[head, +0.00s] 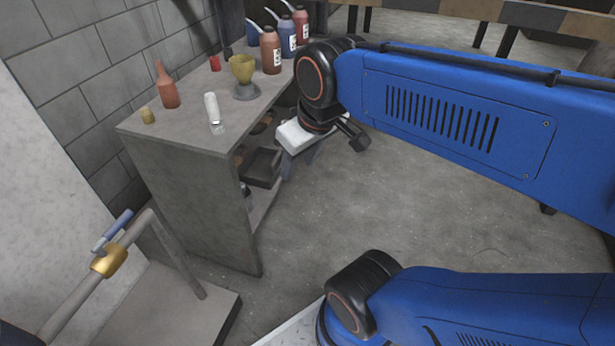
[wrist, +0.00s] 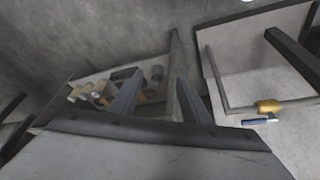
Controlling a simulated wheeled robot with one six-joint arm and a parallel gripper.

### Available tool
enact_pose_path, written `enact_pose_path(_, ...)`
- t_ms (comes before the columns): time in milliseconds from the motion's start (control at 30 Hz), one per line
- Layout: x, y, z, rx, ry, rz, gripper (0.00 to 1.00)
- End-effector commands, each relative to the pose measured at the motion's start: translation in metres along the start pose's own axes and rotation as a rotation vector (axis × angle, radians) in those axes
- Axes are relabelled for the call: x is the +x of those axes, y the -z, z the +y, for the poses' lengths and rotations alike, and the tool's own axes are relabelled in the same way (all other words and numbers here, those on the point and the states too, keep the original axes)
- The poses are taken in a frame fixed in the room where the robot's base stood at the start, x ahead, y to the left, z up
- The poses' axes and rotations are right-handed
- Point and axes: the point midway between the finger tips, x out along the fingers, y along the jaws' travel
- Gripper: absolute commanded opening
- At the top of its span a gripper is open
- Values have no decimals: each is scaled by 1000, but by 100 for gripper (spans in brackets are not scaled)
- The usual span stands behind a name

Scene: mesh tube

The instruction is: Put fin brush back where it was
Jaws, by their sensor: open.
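I cannot say for certain which thing is the fin brush. A small blue-handled tool (head: 117,226) with a paler end lies by a grey pipe rail, near a gold fitting (head: 110,261). The tool also shows in the wrist view (wrist: 257,122), beside the same gold fitting (wrist: 268,106). A white item with a clear end (head: 212,110) is on the workbench (head: 185,135). My gripper (head: 300,168) hangs in front of the bench's open shelf side, with its fingers apart. In the wrist view, the gap between my fingers (wrist: 157,100) holds nothing.
The bench top bears a red cone-tipped bottle (head: 166,86), a yellow cup (head: 242,72) and several spout bottles at the back. A dark tray (head: 261,167) is on a shelf below. A pipe stand (head: 175,305) is at lower left. Floor right of the bench is clear.

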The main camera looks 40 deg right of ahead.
Motion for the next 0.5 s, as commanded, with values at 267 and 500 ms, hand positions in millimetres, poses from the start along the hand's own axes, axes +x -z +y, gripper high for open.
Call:
enact_pose_path(267, 15, -34, -2, 134, -7, 40, 43)
enact_pose_path(500, 15, -35, -2, 138, -7, 40, 43)
